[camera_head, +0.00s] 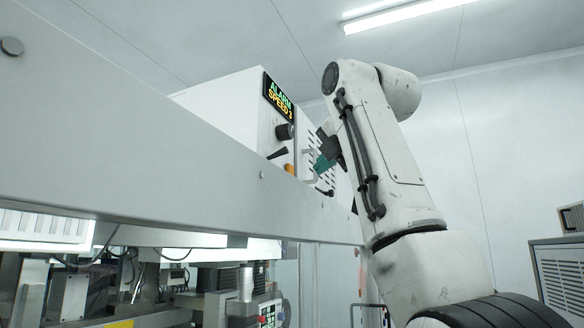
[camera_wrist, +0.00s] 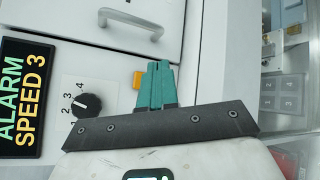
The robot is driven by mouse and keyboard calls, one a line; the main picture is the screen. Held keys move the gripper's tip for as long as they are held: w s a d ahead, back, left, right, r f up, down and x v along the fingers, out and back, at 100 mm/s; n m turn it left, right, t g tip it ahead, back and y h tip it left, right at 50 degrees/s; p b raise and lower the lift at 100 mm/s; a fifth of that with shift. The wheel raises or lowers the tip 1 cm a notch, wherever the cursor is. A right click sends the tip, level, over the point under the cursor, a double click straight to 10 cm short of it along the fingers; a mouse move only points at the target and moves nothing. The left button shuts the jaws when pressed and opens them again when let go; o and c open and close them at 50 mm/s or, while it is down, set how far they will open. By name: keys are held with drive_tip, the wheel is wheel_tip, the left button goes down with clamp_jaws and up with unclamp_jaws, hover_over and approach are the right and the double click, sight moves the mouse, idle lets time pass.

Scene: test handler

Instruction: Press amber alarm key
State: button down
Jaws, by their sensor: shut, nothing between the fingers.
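The amber key (camera_wrist: 138,80) is a small orange block on the white panel in the wrist view, partly hidden by my gripper fingers. It also shows as a small orange spot (camera_head: 289,169) below the dark knob in the head view. My gripper (camera_wrist: 159,66) has teal fingers that are shut and empty. In the wrist view they lie just right of the amber key; I cannot tell whether they touch it. In the head view my gripper (camera_head: 318,163) is close to the panel, right of the key. The display (camera_wrist: 22,95) reads ALARM SPEED 3.
A black rotary knob (camera_wrist: 88,105) with numbers around it sits left of the key. A metal handle (camera_wrist: 131,22) stands out from the panel above my fingers. A grey keypad (camera_wrist: 281,94) lies to the right. A long grey beam (camera_head: 150,125) crosses below the panel box.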

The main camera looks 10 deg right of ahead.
sight(290, 171)
drive_tip(key=shift+w+a+r+p, duration=0.2)
drive_tip(key=shift+w+a+p, duration=0.15)
drive_tip(key=shift+a, duration=0.15)
drive_tip(key=shift+w+a+f+p, duration=0.2)
drive_tip(key=shift+w+a+p, duration=0.4)
drive_tip(key=shift+a, duration=0.25)
drive_tip(key=shift+r, duration=0.1)
idle(1.0)
drive_tip(key=shift+w+a+p, duration=0.15)
drive_tip(key=shift+p, duration=0.15)
drive_tip(key=shift+w+a, duration=0.1)
drive_tip(key=shift+a, duration=0.05)
drive_tip(key=shift+w+a+p, duration=0.25)
drive_tip(key=shift+a+p, duration=0.1)
drive_tip(key=shift+p, duration=0.15)
idle(0.5)
idle(0.4)
drive_tip(key=shift+s+d+b, duration=0.3)
drive_tip(key=shift+s+d, duration=0.2)
drive_tip(key=shift+d, duration=0.15)
